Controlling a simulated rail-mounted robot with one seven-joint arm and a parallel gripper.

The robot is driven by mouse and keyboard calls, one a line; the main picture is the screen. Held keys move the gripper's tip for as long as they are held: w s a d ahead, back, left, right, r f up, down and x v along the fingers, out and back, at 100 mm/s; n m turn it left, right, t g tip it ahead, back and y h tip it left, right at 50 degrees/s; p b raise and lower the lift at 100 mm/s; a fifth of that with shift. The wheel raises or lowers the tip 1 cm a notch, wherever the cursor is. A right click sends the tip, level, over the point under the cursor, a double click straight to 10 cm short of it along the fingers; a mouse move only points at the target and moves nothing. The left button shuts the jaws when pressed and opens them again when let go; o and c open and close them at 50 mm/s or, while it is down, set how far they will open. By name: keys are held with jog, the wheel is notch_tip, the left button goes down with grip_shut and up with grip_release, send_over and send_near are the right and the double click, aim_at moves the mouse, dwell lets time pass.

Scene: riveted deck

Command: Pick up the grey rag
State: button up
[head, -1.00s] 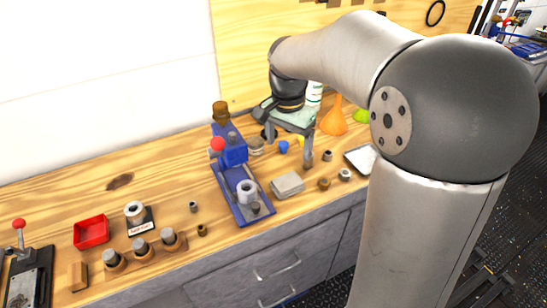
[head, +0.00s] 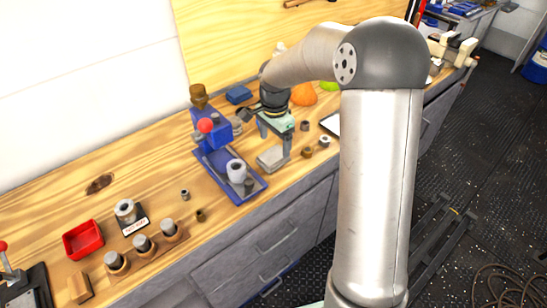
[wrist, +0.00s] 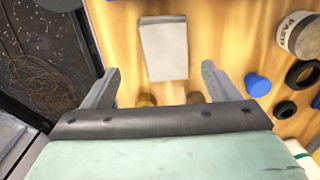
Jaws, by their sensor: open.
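The grey rag (head: 272,158) is a flat, folded rectangle lying on the wooden bench, right of the blue press. In the wrist view the rag (wrist: 164,50) lies ahead, between and beyond the two fingertips. My gripper (head: 275,143) is open and empty, pointing down just above and behind the rag; part of the rag is hidden behind a finger in the head view. In the wrist view my gripper (wrist: 160,70) has its fingers wide apart, a little wider than the rag.
The blue press (head: 232,165) with a red knob stands close left of the rag. Small brass and steel fittings (head: 307,152) lie to its right. In the wrist view a blue cap (wrist: 257,85), black rings and a labelled tin (wrist: 300,35) lie at right. The bench's front edge is near.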

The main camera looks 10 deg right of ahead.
aim_at(273, 155)
jog(key=shift+w+a+f+p, duration=0.15)
jog(key=shift+f+p, duration=0.15)
jog(key=shift+f, duration=1.15)
jog(key=shift+w+f+p, duration=0.1)
jog(key=shift+f+p, duration=0.2)
jog(key=shift+f, duration=1.1)
jog(key=c, duration=1.1)
jog(key=shift+c, duration=0.2)
